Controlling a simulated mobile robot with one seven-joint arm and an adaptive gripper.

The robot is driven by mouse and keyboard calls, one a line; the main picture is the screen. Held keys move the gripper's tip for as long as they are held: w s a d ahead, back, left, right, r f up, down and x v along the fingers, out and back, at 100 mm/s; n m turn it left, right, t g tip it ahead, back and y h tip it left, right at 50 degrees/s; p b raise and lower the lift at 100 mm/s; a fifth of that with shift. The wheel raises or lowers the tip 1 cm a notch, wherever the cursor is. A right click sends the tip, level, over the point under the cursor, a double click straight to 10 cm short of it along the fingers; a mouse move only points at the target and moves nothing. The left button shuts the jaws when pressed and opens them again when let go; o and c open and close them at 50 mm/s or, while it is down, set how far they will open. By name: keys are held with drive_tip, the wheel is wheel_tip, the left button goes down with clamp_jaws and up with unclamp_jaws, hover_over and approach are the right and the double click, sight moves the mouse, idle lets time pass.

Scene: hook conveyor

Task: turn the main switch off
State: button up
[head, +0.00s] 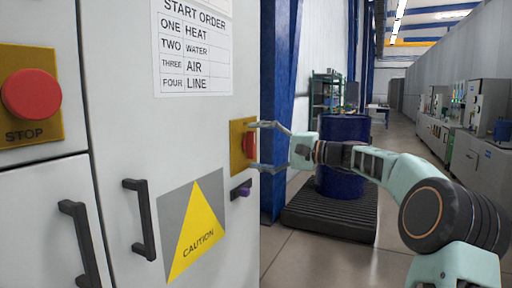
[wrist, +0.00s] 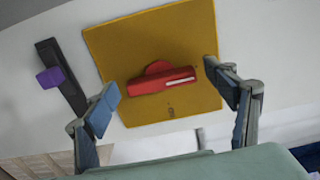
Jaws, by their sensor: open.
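The main switch is a red rotary handle (wrist: 162,80) with a white mark, on a yellow plate (wrist: 205,35) on the cabinet front. In the wrist view its handle lies roughly level across the picture, slightly tilted. In the head view the switch (head: 249,146) is seen nearly edge-on at the cabinet's right edge. My gripper (head: 253,149) is open in front of it, with one finger above and one below the handle. In the wrist view my gripper (wrist: 162,92) has its blue fingertips on either side of the red handle, apart from it.
A purple-knobbed lever (head: 241,191) sits below the switch. The cabinet has a red STOP button (head: 32,95), black handles (head: 140,220), a yellow caution sign (head: 197,230) and a start order sheet (head: 194,50). A blue drum (head: 340,185) stands on a black pallet behind my arm.

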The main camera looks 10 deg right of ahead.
drive_tip(key=v, duration=1.2)
